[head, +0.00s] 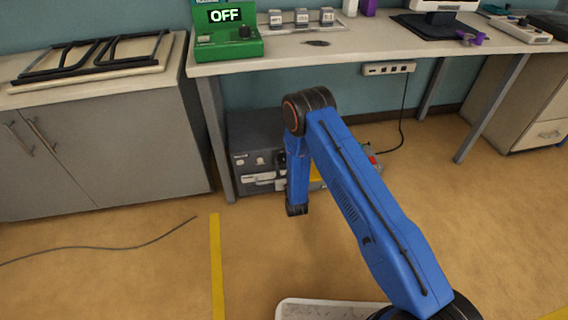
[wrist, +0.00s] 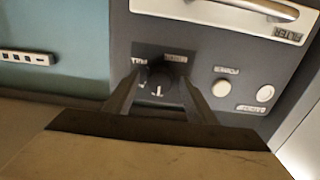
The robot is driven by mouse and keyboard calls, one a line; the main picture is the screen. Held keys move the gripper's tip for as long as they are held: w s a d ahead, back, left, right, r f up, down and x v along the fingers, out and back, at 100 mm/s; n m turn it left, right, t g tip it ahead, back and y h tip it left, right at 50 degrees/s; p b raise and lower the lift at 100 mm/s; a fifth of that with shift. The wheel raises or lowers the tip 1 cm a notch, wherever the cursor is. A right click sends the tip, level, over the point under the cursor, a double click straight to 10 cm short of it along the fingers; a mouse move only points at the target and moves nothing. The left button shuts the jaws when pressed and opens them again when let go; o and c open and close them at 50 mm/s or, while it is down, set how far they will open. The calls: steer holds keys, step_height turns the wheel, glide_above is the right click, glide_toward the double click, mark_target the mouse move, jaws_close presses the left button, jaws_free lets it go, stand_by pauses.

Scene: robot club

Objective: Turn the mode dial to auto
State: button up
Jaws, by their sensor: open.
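The dark mode dial (wrist: 161,79) sits on the grey front panel of a unit in the wrist view. A small white mark shows below it. Small labels lie near the dial, too blurred to read. My gripper (wrist: 160,76) is open, with one finger on each side of the dial. I cannot tell whether the fingers touch it. In the head view the grey unit (head: 252,134) stands on the floor under the workbench, partly behind my blue arm. The dial and my fingertips cannot be made out there. A green box (head: 228,45) on the bench displays OFF.
On the panel are a round white button (wrist: 221,88), another round white part (wrist: 265,93) and a handled drawer labelled FILTER (wrist: 225,12). A bench leg (head: 213,135) stands left of the unit.

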steer(key=c, duration=1)
steer(key=shift+c, duration=0.2)
steer(key=shift+m, duration=0.3)
steer(key=m, duration=1.1)
steer(key=o, duration=1)
